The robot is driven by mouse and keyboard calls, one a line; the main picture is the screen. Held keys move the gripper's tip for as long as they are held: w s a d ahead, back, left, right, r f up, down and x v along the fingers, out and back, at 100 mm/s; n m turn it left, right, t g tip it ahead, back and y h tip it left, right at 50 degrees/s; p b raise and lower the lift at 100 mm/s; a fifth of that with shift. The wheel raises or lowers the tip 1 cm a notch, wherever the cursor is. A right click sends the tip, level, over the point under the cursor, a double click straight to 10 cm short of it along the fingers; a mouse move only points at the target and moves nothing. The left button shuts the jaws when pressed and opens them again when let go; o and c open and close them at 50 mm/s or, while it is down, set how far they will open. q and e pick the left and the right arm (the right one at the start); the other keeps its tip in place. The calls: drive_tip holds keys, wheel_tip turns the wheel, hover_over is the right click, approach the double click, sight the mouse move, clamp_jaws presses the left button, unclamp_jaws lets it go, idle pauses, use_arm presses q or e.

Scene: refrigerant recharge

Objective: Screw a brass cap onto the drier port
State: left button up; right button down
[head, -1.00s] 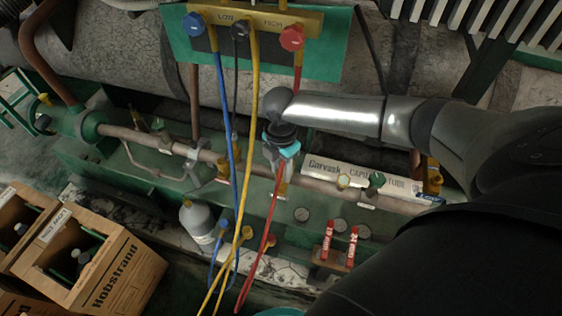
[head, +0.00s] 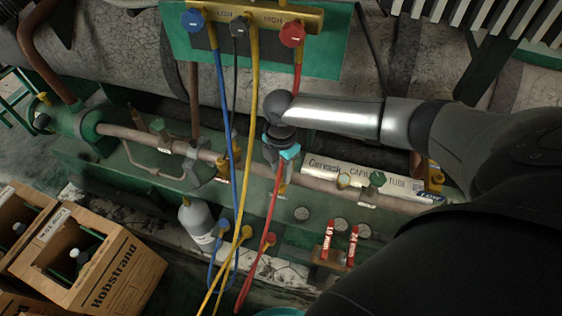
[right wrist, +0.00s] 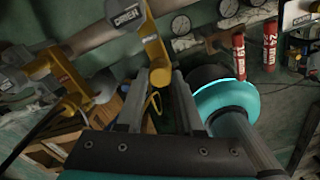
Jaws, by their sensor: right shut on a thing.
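My right gripper (right wrist: 160,80) is shut on a small brass cap (right wrist: 160,76). In the head view the right gripper (head: 281,172) points down at the pipe, mostly hidden behind its own wrist and the red hose. In the right wrist view a brass port (right wrist: 152,45) beside a label reading like "DRIER" (right wrist: 126,17) runs down to my fingertips. The cap and the port line up and look to meet; I cannot tell whether the threads are engaged. My left gripper is not in view.
Blue (head: 224,110), yellow (head: 252,120) and red (head: 272,215) hoses hang from the gauge manifold (head: 265,17) close to my right gripper. Another brass valve (right wrist: 70,85) stands left of my fingers. Red cylinders (head: 328,240), a grey bottle (head: 196,222) and a cardboard box (head: 125,275) are below.

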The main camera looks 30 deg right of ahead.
drive_tip(key=shift+f, duration=0.45)
drive_tip(key=shift+r+m+p, duration=0.15)
drive_tip(key=shift+m+p, duration=1.2)
drive_tip(key=shift+m, duration=0.45)
